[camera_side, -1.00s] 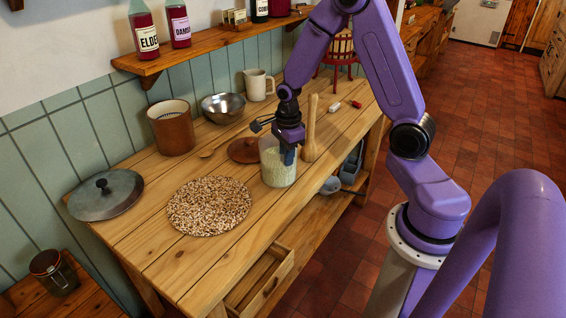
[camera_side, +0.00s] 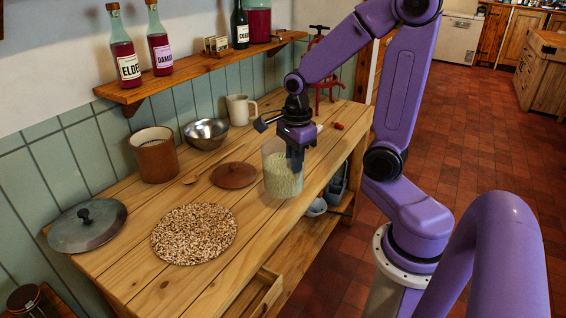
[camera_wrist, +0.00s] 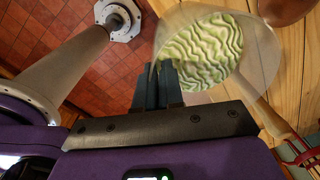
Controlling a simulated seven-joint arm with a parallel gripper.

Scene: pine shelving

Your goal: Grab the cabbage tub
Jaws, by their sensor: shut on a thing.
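The cabbage tub (camera_side: 283,175) is a clear, round tub with pale green shredded cabbage inside. In the side view it appears raised slightly above the bench, near the bench's front edge, and looks upright. It also shows in the wrist view (camera_wrist: 205,50), where the cabbage looks wavy. My gripper (camera_side: 296,160) comes down from above at the tub's right side, shut on its wall near the rim. In the wrist view its dark fingers (camera_wrist: 158,85) close together at the tub's edge. The exact contact is hard to make out.
A crock (camera_side: 155,155), metal bowl (camera_side: 206,133) and cream jug (camera_side: 241,110) stand along the wall. A wooden handle-like tool (camera_wrist: 265,117) is close beside the tub.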

